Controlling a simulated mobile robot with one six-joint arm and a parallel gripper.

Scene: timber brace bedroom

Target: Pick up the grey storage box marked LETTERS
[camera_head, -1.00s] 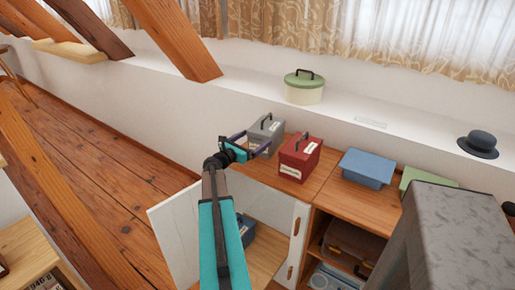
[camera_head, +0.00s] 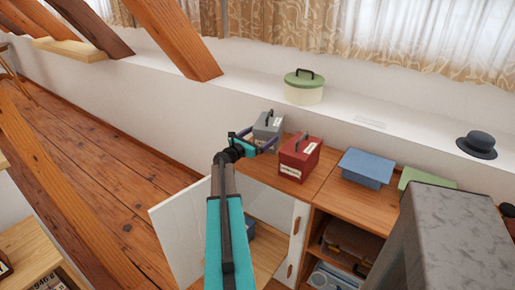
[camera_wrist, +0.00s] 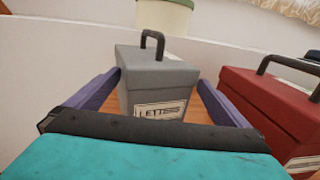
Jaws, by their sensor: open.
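The grey storage box (camera_head: 268,127) stands upright on the wooden cabinet top, near its left end. In the wrist view the grey box (camera_wrist: 158,82) has a dark handle on its lid and a white label on its front, partly readable as "LETTERS" and cut off below by my gripper. My gripper (camera_head: 262,143) is open and empty between its fingers in front of the box. In the wrist view its purple fingers (camera_wrist: 155,95) lie to the left and right of the box's lower part. I cannot tell whether either finger touches it.
A red box (camera_head: 299,158) with a dark handle stands close to the right of the grey box. A blue box (camera_head: 366,168) is farther right. A green-lidded round box (camera_head: 304,88) and a dark hat (camera_head: 478,144) sit on the ledge behind. A white cabinet door (camera_head: 182,232) hangs open below.

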